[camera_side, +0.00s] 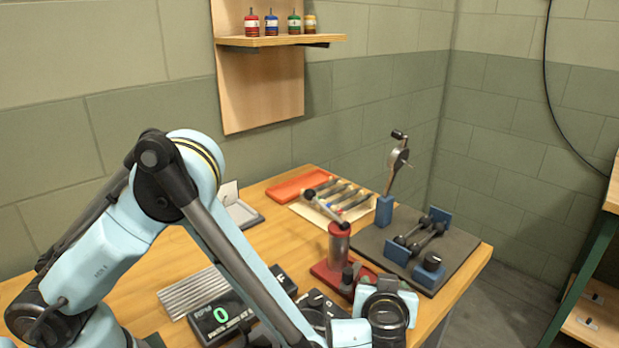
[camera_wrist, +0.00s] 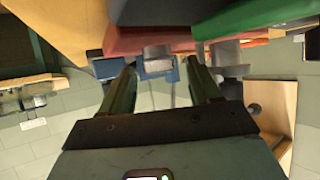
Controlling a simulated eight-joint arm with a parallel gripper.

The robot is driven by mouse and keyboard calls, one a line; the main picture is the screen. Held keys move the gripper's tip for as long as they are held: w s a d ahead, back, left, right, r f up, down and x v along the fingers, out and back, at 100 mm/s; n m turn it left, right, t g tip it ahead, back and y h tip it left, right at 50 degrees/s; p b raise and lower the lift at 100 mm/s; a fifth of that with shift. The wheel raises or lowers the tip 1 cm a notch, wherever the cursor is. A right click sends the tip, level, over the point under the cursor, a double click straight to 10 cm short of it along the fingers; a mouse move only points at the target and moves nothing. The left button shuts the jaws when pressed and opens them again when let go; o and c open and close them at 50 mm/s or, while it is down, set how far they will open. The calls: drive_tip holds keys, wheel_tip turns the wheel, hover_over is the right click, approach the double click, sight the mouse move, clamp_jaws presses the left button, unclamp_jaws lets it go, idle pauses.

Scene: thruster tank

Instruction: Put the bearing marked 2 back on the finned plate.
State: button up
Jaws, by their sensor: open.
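The finned plate (camera_side: 195,292) is a ribbed grey metal piece lying on the wooden table, left of my forearm in the side view. No bearing with a readable 2 can be picked out in either view. In the wrist view my gripper (camera_wrist: 162,68) has its two dark fingers spread apart. A grey metallic part (camera_wrist: 157,60) shows between and beyond the fingertips, with no visible contact; I cannot tell what it is. In the side view the fingers are hidden by my wrist at the table's front right.
A red stand with a grey cylinder and lever (camera_side: 339,243) is just behind my wrist. A dark mat (camera_side: 375,240) carries blue fixtures at right. A red tray (camera_side: 293,187) lies at the back; the table's left is clear.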

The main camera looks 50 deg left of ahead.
drive_tip(key=v, duration=1.2)
drive_tip(key=s+a+r+m+g+h, duration=0.1)
drive_tip(key=s+a+r+m+h, duration=0.1)
drive_tip(key=a, duration=0.8)
drive_tip(key=s+a+r+m+g+h, duration=0.2)
drive_tip(key=s+a+r+m+h, duration=0.1)
drive_tip(key=a, duration=0.8)
drive_tip(key=shift+s+a+r+m+g+h, duration=0.2)
drive_tip(key=shift+s+m+g+h, duration=0.15)
drive_tip(key=shift+m+h, duration=0.35)
drive_tip(key=shift+o, duration=0.5)
drive_tip(key=shift+s+a+r, duration=0.1)
drive_tip(key=shift+s+a, duration=0.15)
drive_tip(key=shift+s, duration=0.1)
